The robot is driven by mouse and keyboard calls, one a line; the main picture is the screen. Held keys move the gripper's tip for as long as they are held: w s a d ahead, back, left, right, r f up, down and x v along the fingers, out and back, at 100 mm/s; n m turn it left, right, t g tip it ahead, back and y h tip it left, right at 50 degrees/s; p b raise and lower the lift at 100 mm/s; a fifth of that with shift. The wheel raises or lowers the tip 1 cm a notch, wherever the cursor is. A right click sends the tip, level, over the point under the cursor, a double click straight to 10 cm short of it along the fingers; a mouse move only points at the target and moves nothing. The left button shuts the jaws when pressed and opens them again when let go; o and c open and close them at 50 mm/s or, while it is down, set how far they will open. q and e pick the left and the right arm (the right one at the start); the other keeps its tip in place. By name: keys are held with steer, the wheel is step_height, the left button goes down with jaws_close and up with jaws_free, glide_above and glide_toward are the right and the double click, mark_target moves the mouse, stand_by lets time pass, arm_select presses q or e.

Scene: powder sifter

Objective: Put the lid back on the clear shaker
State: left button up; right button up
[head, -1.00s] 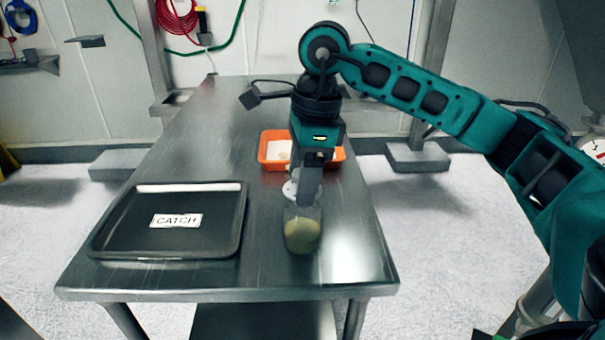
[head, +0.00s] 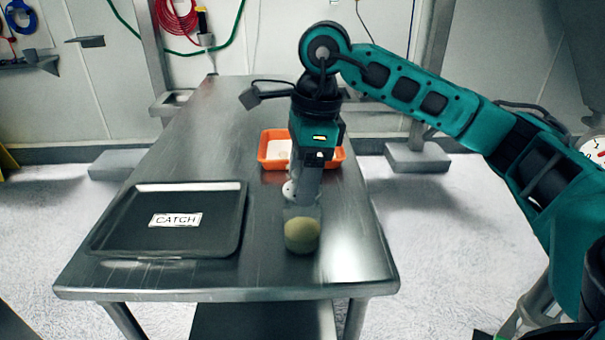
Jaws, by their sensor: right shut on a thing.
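The clear shaker (head: 302,237) stands upright on the steel table, to the right of the tray, with pale yellow-green powder in its lower part. My right gripper (head: 304,196) points down directly above the shaker's top and is shut on the white lid (head: 289,190). Only the left edge of the lid shows; the fingers hide the rest. The shaker's rim is also partly hidden, so I cannot tell whether the lid touches it. My left gripper is not in view.
A black tray (head: 114,240) labelled CATCH lies on the left of the table. An orange container (head: 270,164) with pale contents sits behind my right gripper. The steel table (head: 207,278) has bare room at its front and far end.

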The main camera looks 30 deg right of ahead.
stand_by(0.8)
steer(key=o, duration=1.1)
steer(key=shift+o, duration=0.5)
steer(key=shift+r, duration=0.1)
steer(key=shift+r+p, duration=2.6)
steer(key=shift+r, duration=0.8)
jaws_close()
